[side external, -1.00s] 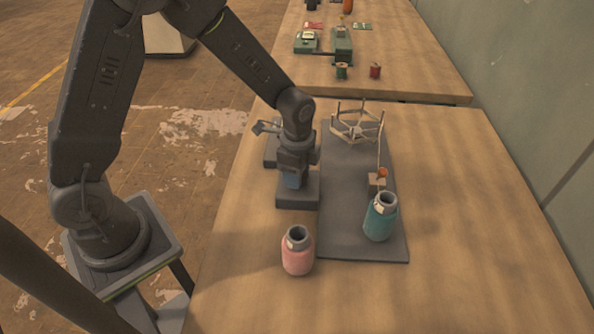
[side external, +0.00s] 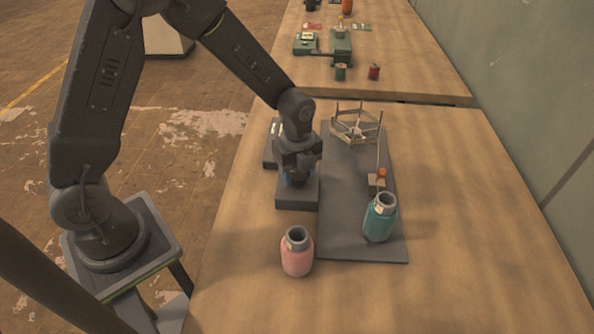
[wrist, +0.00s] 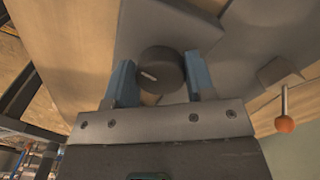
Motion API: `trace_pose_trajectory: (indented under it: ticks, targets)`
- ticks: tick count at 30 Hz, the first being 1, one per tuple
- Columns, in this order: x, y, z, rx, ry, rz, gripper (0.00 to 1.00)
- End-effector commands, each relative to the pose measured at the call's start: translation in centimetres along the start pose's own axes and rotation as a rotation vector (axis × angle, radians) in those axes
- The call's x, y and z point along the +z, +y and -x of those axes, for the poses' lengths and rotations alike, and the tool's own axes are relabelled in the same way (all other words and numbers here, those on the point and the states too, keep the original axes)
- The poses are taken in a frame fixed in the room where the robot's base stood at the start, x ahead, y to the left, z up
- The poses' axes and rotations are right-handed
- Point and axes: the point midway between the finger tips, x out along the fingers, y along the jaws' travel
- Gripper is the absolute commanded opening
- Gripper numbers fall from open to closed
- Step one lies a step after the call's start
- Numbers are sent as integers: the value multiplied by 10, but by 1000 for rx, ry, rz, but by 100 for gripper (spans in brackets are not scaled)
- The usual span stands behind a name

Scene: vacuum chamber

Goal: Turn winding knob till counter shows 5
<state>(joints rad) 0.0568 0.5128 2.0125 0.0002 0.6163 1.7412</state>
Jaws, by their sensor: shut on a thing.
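The winding knob (wrist: 166,62) is a dark round knob with a white pointer line, seen in the wrist view between my blue fingers. My gripper (wrist: 160,80) is shut on it, one finger on each side. In the side view my gripper (side external: 295,182) points down over the dark grey block (side external: 297,201), and the knob is hidden there. A winder frame (side external: 357,127) with upright pegs stands on the grey baseplate (side external: 345,235). A second dark block (side external: 269,157) sits behind my gripper, partly covered. I cannot read a counter in either view.
A pink jar (side external: 297,259) stands in front of the block. A teal jar (side external: 379,221) stands on the baseplate's front right, near an orange-tipped post (side external: 382,173). A second table at the back holds green equipment (side external: 341,48) and small spools. The table's right side is clear.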

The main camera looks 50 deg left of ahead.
Motion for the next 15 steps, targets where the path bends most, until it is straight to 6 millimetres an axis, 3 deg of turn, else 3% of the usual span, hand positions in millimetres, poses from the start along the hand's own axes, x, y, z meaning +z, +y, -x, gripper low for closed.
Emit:
trace_pose_trajectory:
  ticks: [15]
  targets:
    - [0,-1,1,-3,0,-32,26]
